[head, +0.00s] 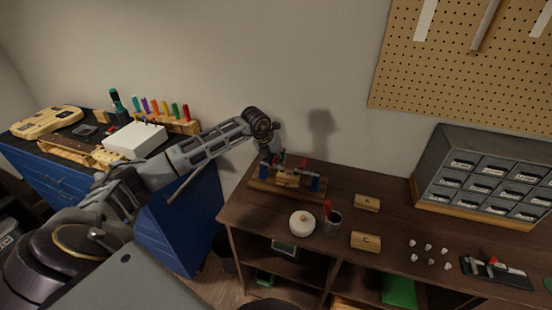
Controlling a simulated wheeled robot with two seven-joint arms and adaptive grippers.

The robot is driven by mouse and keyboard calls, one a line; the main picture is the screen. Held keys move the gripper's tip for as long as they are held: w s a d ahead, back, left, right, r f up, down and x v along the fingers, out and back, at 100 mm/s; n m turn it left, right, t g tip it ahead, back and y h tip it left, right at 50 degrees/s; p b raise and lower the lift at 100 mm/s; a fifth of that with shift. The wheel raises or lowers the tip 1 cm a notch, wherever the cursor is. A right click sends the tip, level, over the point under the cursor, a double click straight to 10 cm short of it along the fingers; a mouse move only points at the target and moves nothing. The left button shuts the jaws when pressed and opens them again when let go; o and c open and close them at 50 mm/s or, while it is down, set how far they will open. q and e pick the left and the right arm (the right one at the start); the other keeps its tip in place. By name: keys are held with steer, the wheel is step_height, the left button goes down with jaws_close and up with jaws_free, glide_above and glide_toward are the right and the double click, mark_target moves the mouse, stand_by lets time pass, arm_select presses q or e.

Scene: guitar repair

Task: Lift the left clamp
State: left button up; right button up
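A wooden clamp stand (288,193) with a small pale block on it sits at the back left of the brown bench. My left gripper (275,161) points down over the left end of the stand, at the left clamp. Its fingertips are too small and overlapped to tell whether they are open, or touch the clamp. My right gripper is not in view.
On the bench, a round white container (302,223), a cup with a red-handled tool (332,226) and wooden blocks marked A (367,203) and C (365,241) stand near the stand. A drawer cabinet (485,178) is at right. A blue cabinet (190,222) stands left.

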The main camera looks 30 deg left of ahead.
arm_select(q)
jaws_close()
